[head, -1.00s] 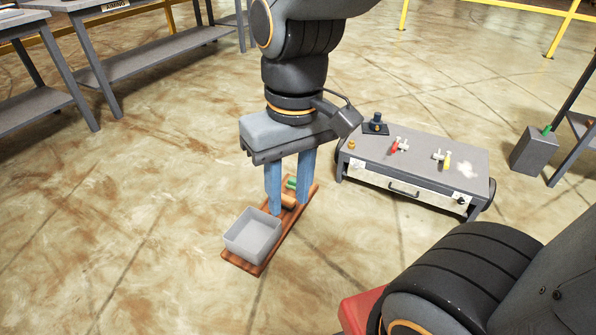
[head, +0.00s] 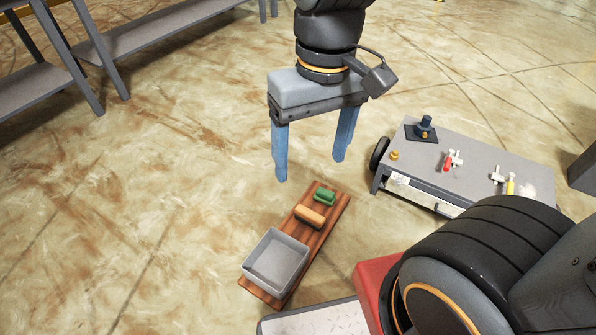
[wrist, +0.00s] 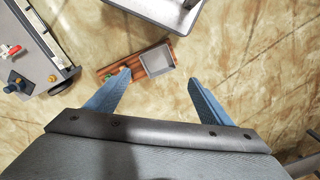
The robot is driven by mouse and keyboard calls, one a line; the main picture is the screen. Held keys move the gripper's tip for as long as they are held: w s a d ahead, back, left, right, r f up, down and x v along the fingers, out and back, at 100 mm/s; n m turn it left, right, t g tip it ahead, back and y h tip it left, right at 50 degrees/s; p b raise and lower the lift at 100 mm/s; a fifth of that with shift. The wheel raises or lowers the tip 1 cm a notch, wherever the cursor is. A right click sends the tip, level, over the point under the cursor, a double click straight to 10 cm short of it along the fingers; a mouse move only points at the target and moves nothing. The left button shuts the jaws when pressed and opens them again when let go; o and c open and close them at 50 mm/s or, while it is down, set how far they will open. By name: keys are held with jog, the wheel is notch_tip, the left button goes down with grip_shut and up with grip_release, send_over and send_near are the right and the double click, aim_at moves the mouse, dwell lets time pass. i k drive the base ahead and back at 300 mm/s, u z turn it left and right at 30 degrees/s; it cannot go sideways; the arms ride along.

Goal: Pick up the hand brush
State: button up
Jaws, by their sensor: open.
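A brown wooden board (head: 283,301) lies on the floor and carries a tan-orange piece (head: 310,216), a green piece (head: 325,196) and an open grey bin (head: 276,261). The tan-orange piece looks most like the hand brush, but bristles cannot be made out. My gripper (head: 311,169) is open and empty, with its blue fingers wide apart, behind and above the board's green end in the head view. In the wrist view the board (wrist: 138,67) lies beyond my gripper (wrist: 160,80), and the small pieces on it are hard to tell apart.
A grey wheeled cart (head: 470,160) with small tools on top stands to the right of the board. Grey benches (head: 165,40) stand at the upper left. The floor left of the board is clear.

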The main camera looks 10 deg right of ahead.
aim_at(315, 222)
jog(key=k, duration=0.5)
jog(key=u, duration=1.4)
jog(key=i, duration=0.5)
jog(key=z, duration=1.1)
